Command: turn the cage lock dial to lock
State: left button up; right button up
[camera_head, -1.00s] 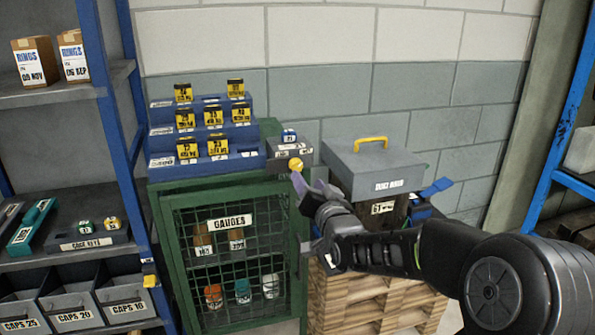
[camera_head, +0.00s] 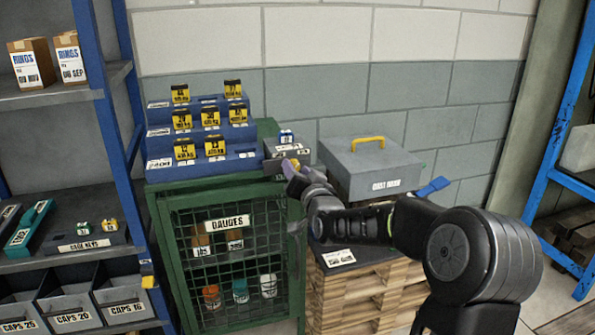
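The green mesh cage (camera_head: 283,194) labelled GAUGES stands in the middle with its door shut. A small grey part (camera_head: 297,228) shows at the door's right edge; I cannot tell whether it is the lock dial, and no dial face or mark is readable. My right gripper (camera_head: 293,172) is at the cage's top right corner, by the front of a small grey block. A small yellow piece (camera_head: 290,163) shows at its fingertips; I cannot tell whether it is gripped or lies behind them. My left gripper is not in view.
A blue stepped rack (camera_head: 200,130) with yellow-black boxes stands on the cage, beside the small grey block (camera_head: 285,149). A grey lidded box (camera_head: 370,165) and wooden pallets (camera_head: 355,295) stand at right. Blue shelving (camera_head: 100,110) with bins and a cage keys tray is at left.

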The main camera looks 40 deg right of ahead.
grip_shut()
dwell(1.1)
